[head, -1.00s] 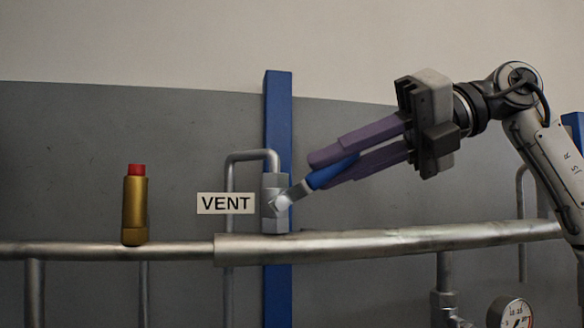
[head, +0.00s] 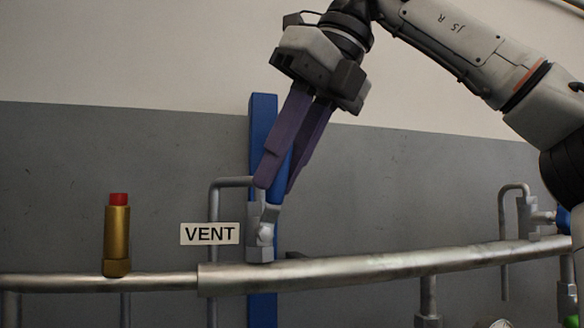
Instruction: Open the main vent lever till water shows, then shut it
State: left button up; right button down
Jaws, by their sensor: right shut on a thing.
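The vent valve (head: 259,240) is a silver block on the pipe beside the VENT label (head: 210,234). Its lever (head: 270,213) has a silver neck and a blue handle, and it points steeply up, leaning slightly right. My right gripper (head: 277,187) comes from above with its purple fingers shut on the blue handle, which they partly hide. A thin grey vent tube (head: 213,220) bends over to the left of the valve and runs down behind the pipe. Its lower end is out of view, and I see no water. My left gripper is not in view.
A brass fitting with a red cap (head: 117,235) stands on the pipe (head: 380,268) at left. A blue post (head: 263,115) rises behind the valve. Another valve with a blue handle (head: 543,217) is at far right. The wall between is clear.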

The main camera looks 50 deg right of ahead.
jog(key=shift+w+a+h, duration=0.15)
jog(key=shift+a+h, duration=0.05)
jog(key=shift+h, duration=0.1)
jog(key=c, duration=1.6)
grip_release()
